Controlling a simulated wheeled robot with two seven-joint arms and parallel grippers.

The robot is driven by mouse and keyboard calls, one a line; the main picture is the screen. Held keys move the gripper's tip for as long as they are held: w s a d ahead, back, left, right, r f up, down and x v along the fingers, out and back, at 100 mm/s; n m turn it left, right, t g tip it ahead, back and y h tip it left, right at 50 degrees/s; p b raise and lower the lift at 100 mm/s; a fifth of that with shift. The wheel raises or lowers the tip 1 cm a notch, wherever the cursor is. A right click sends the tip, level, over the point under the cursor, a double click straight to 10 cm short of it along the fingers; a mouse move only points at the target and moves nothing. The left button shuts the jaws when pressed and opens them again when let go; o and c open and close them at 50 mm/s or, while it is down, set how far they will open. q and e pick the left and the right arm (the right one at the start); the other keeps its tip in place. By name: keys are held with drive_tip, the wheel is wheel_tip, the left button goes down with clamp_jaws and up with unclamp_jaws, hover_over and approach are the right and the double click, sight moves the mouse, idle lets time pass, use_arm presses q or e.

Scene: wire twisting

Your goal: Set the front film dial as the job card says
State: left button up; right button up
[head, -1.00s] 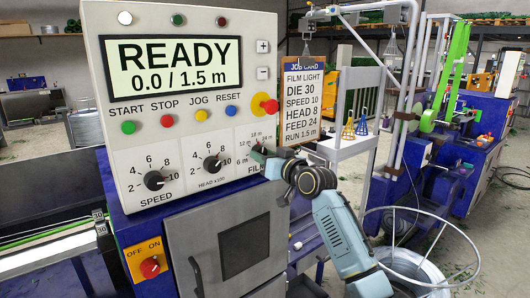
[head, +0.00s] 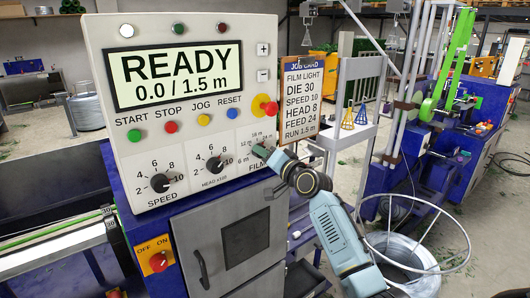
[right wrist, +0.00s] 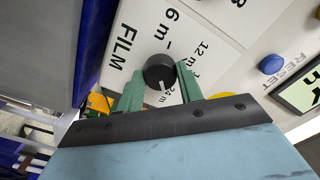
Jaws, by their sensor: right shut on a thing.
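The film dial (right wrist: 160,68) is a black round knob on the white control panel (head: 118,128). In the right wrist view its white pointer mark faces the 24 m label. My right gripper (right wrist: 160,74) has its green fingers on both sides of the knob, shut on it. In the head view the right gripper (head: 262,151) covers most of this dial. The job card (head: 302,100) hangs right of the panel and reads FILM LIGHT, DIE 30, SPEED 10, HEAD 8, FEED 24, RUN 1.5 m. My left gripper is not in view.
The speed dial (head: 161,183) and head dial (head: 214,164) sit left of the film dial. A red emergency button (head: 270,108) is just above my right gripper. The display (head: 178,73) reads READY 0.0 / 1.5 m. A wire coil stand (head: 405,250) is at right.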

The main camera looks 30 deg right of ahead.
idle(0.3)
drive_tip(key=o, duration=1)
drive_tip(key=s, duration=0.9)
drive_tip(key=s+d+b, duration=0.1)
drive_tip(key=s, duration=0.3)
drive_tip(key=shift+s, duration=0.2)
drive_tip(key=shift+f, duration=0.1)
